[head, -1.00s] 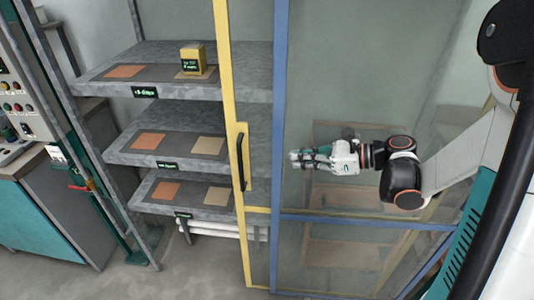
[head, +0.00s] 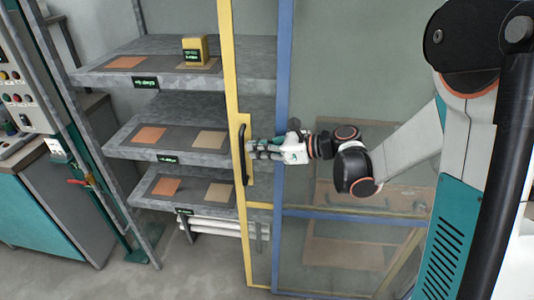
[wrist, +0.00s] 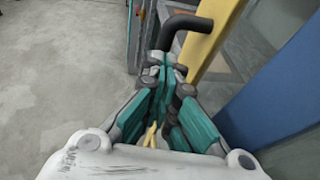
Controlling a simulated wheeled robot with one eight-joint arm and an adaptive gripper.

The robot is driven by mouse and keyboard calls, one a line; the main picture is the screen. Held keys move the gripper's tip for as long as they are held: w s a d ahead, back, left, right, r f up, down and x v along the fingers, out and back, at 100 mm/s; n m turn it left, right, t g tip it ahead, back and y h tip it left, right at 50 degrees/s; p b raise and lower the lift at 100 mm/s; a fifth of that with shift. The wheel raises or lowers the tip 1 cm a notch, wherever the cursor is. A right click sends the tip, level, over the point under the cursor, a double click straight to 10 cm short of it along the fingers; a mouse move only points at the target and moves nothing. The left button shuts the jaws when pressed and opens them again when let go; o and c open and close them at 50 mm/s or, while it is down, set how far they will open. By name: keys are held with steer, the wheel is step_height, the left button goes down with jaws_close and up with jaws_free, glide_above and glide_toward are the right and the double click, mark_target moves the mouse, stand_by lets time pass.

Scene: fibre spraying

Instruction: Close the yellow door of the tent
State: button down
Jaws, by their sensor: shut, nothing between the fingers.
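The yellow door (head: 231,80) of the tent shows as a narrow upright frame with a black bar handle (head: 242,155). The door stands behind or beside a blue post (head: 282,90), and the tent is open to its left, with the shelves exposed. My gripper (head: 252,150) is shut and empty, pointing left, with its fingertips just right of the handle. In the wrist view the black handle (wrist: 188,24) is just ahead of the fingertips (wrist: 165,66), with the yellow frame (wrist: 212,45) to the right. I cannot tell whether they touch.
Grey shelves (head: 180,125) with orange and tan sheets fill the open left part. A yellow block (head: 194,50) with a small display sits on the top shelf. A teal cabinet (head: 40,215) with controls stands at the far left. Clear panels are right of the blue post.

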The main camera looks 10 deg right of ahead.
steer(key=shift+a, duration=0.15)
steer(key=w+a, duration=0.6)
steer(key=a, duration=1.2)
steer(key=w+a+p, duration=0.1)
steer(key=w+a, duration=0.4)
steer(key=a, duration=1.3)
steer(key=w+a+p, duration=0.1)
steer(key=w+a, duration=0.5)
steer(key=a, duration=1.2)
steer(key=shift+w, duration=0.3)
steer(key=shift+r, duration=0.1)
